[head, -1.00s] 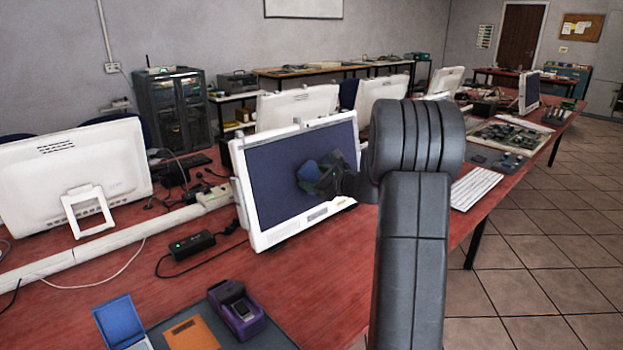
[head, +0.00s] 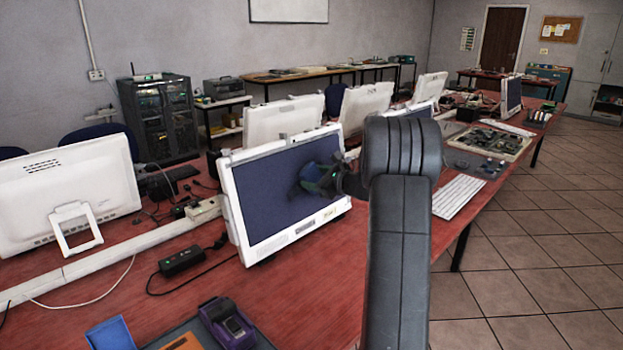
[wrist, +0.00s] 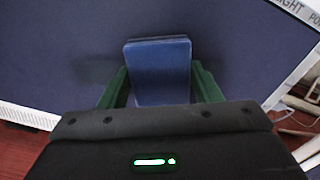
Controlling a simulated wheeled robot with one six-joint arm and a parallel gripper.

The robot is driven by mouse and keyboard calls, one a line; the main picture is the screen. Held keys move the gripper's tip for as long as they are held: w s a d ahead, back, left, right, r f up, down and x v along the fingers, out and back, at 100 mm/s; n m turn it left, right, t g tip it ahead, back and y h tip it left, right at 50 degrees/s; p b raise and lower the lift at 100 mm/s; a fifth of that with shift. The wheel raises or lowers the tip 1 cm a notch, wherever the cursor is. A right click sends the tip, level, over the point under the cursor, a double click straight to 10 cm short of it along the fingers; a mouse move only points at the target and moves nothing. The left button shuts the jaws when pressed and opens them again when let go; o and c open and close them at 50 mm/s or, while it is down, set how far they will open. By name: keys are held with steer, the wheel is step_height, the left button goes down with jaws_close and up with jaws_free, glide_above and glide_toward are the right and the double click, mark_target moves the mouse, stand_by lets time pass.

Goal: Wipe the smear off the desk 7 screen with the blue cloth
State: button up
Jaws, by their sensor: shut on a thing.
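The white-framed monitor with the dark blue screen (head: 262,195) stands on the red desk, tilted back. My gripper (head: 318,178) is in front of the right half of this screen. The blue cloth (wrist: 160,72) is a folded pad held between the green fingers of my gripper (wrist: 160,92) in the wrist view. The screen (wrist: 60,65) fills most of the wrist view behind the cloth. I cannot tell whether the cloth touches it. I see no smear; the gripper and cloth hide part of the screen.
A white monitor (head: 70,198) seen from behind stands at left. A black adapter box (head: 182,261) with a cable lies before the screen. A purple device (head: 226,322) and a blue item (head: 110,334) are at the front. A keyboard (head: 457,196) lies at right. Tiled floor (head: 530,260) is clear.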

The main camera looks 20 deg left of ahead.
mark_target(285, 198)
steer(key=shift+w+d+r+p, duration=0.3)
steer(key=shift+w+p, duration=0.2)
steer(key=shift+w, duration=0.2)
steer(key=shift+w+d+r+p, duration=0.15)
steer(key=shift+w+r+p, duration=0.15)
steer(key=shift+w+p, duration=0.3)
steer(key=shift+w+d+r+p, duration=0.3)
steer(key=shift+w+p, duration=0.15)
steer(key=shift+w, duration=0.3)
steer(key=shift+w+d+r+p, duration=0.2)
steer(key=shift+w+p, duration=0.2)
steer(key=shift+w, duration=0.2)
steer(key=shift+w+d+r+p, duration=0.15)
steer(key=shift+w+p, duration=0.25)
steer(key=shift+w, duration=0.2)
steer(key=shift+s+a+f+b, duration=0.2)
steer(key=shift+s+b, duration=0.25)
steer(key=shift+s, duration=0.1)
steer(key=shift+s+a+f+b, duration=0.15)
steer(key=shift+s+f+b, duration=0.1)
steer(key=shift+s+b, duration=0.3)
steer(key=shift+s+a+f+b, duration=0.2)
steer(key=shift+s+b, duration=0.15)
steer(key=shift+s, duration=0.25)
